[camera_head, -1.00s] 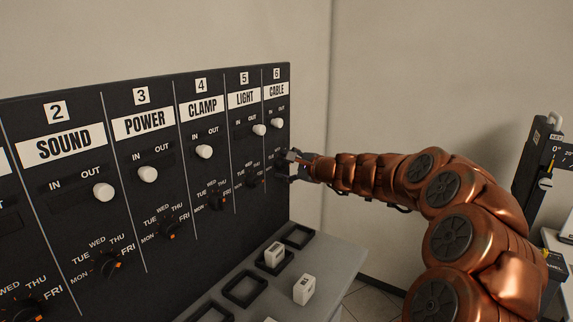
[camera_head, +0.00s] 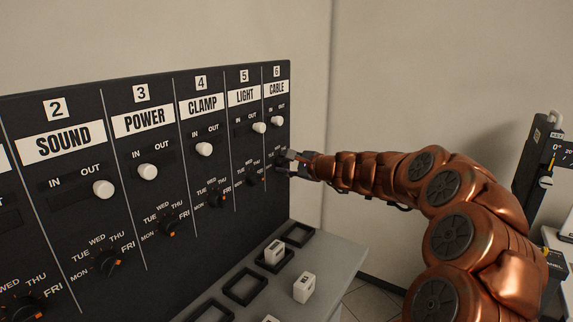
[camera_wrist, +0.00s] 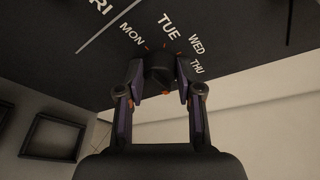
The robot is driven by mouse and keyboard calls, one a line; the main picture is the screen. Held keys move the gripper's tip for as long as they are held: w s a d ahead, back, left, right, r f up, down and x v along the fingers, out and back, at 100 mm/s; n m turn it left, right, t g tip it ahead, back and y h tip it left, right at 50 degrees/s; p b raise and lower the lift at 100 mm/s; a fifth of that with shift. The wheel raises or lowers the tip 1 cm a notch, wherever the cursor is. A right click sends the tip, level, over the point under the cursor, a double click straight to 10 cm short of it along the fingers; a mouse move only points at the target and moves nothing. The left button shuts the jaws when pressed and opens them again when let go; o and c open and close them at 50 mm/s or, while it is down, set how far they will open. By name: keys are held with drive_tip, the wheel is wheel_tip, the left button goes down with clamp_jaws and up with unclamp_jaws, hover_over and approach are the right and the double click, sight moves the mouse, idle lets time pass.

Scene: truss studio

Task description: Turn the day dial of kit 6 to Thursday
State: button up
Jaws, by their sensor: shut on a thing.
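The kit 6 day dial (camera_wrist: 158,68) is a dark round knob in the wrist view, with MON, TUE, WED and THU printed in an arc around it. Small orange ticks stand at its edge by the labels. My gripper (camera_wrist: 160,86) has one finger on each side of the knob and is shut on it. An orange mark shows at the lower part of the knob; which day it points to I cannot tell. In the head view my gripper (camera_head: 287,163) is at the kit 6 column (camera_head: 277,105) and mostly hides the dial.
The black panel (camera_head: 160,185) carries several other kit columns with white IN/OUT knobs and dials to the left. A grey ledge (camera_head: 335,258) below holds black frames and small white blocks (camera_head: 304,287). A pale wall is behind; free room lies right of the panel.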

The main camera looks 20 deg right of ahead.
drive_tip(key=shift+f+b, duration=0.2)
drive_tip(key=shift+b, duration=0.45)
drive_tip(key=b, duration=0.2)
drive_tip(key=n+b, duration=0.1)
drive_tip(key=shift+a+f+t+b, duration=0.1)
drive_tip(key=shift+f+t+b, duration=0.2)
drive_tip(key=shift+b, duration=0.1)
drive_tip(key=n+b, duration=0.2)
drive_tip(key=b, duration=0.5)
drive_tip(key=shift+f+n+t+h, duration=0.1)
drive_tip(key=shift+n+t+h, duration=0.2)
drive_tip(key=shift+n+t, duration=0.1)
drive_tip(key=n+b, duration=0.2)
drive_tip(key=b, duration=0.3)
drive_tip(key=shift+t, duration=0.4)
drive_tip(key=n+b, duration=0.1)
drive_tip(key=b, duration=0.2)
drive_tip(key=shift+b, duration=0.35)
drive_tip(key=shift+n+t, duration=0.3)
drive_tip(key=shift+r+b, duration=0.25)
drive_tip(key=shift+b, duration=0.25)
